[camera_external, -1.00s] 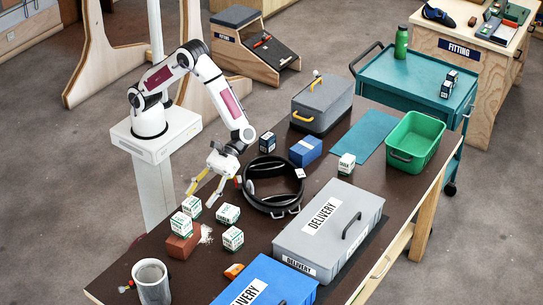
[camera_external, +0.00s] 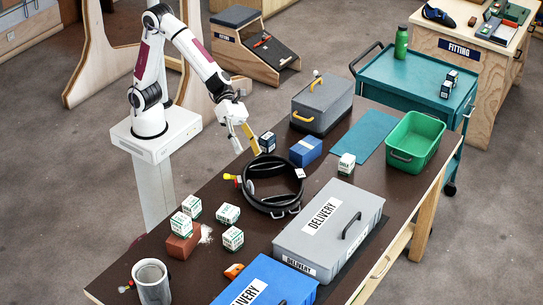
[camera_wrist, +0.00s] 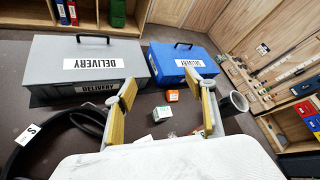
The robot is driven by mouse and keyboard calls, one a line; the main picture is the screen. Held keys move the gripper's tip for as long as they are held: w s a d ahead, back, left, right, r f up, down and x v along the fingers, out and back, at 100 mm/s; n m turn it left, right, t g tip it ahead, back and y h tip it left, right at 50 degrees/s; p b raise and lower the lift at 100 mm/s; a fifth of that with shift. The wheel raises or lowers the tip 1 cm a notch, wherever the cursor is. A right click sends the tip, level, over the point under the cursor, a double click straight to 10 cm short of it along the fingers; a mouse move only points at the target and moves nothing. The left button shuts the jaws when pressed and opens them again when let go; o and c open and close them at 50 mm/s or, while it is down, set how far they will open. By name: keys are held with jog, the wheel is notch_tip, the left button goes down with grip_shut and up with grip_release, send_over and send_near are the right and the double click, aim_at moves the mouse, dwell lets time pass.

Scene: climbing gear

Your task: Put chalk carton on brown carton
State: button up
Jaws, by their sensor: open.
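Several white-and-green chalk cartons are on the dark table. One (camera_external: 181,224) rests on top of the brown carton (camera_external: 181,247). Another (camera_external: 346,165) stands farther right, by the teal mat. My gripper (camera_external: 247,151) is open and empty, above the table's back edge near the dark coil and well away from the brown carton. In the wrist view, a chalk carton (camera_wrist: 162,114) shows between and beyond the open fingers (camera_wrist: 161,88).
A dark coil (camera_external: 272,184) lies below my gripper. A dark box (camera_external: 267,142) and a blue box (camera_external: 306,151) stand beside it. Grey (camera_external: 330,231) and blue (camera_external: 266,283) delivery boxes take the front. A grey mug (camera_external: 152,281) stands at the near left, an orange item (camera_external: 233,271) nearby.

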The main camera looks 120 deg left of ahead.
jog(key=s+a+r+n+y, duration=0.3)
jog(key=s+a+n+y, duration=0.1)
jog(key=s+a+n, duration=0.4)
jog(key=s+a+r+n+y, duration=0.35)
jog(key=s+a+n, duration=0.3)
jog(key=n, duration=0.45)
jog(key=s+d+f+n+g, duration=0.1)
jog(key=s+f+n, duration=0.3)
jog(key=s+n, duration=0.4)
jog(key=s+f+n+g+h, duration=0.1)
jog(key=s+f+n+g, duration=0.3)
jog(key=s, duration=1.3)
jog(key=n, duration=0.4)
jog(key=shift+d+f+g, duration=0.25)
jog(key=shift+d+g, duration=0.05)
jog(key=shift+d, duration=0.05)
